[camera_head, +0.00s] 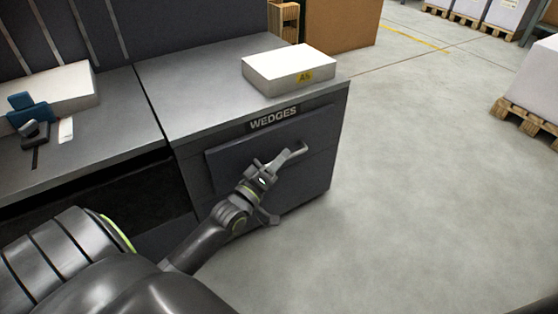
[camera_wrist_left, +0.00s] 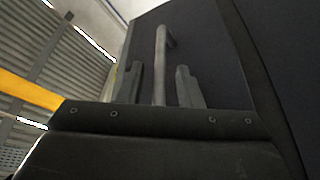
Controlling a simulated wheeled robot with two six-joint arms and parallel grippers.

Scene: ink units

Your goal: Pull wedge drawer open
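The wedge drawer (camera_head: 228,168) is a dark front panel under the "WEDGES" label on the grey cabinet. Its front stands slightly proud of the cabinet face, and I cannot tell whether it is pulled out at all. A light grey bar handle (camera_head: 292,156) is on its front. My left gripper (camera_head: 266,172) is at the handle. In the left wrist view, the handle (camera_wrist_left: 160,65) runs between the two fingers of my left gripper (camera_wrist_left: 159,88), with a visible gap on each side. The gripper is open around the bar. My right gripper is not in view.
A white box (camera_head: 290,72) with a yellow label sits on the cabinet top. A tape dispenser-like blue and black item (camera_head: 30,115) and a white box lie on the left counter. Open floor (camera_head: 430,180) lies right of the cabinet. Loaded pallets stand farther right.

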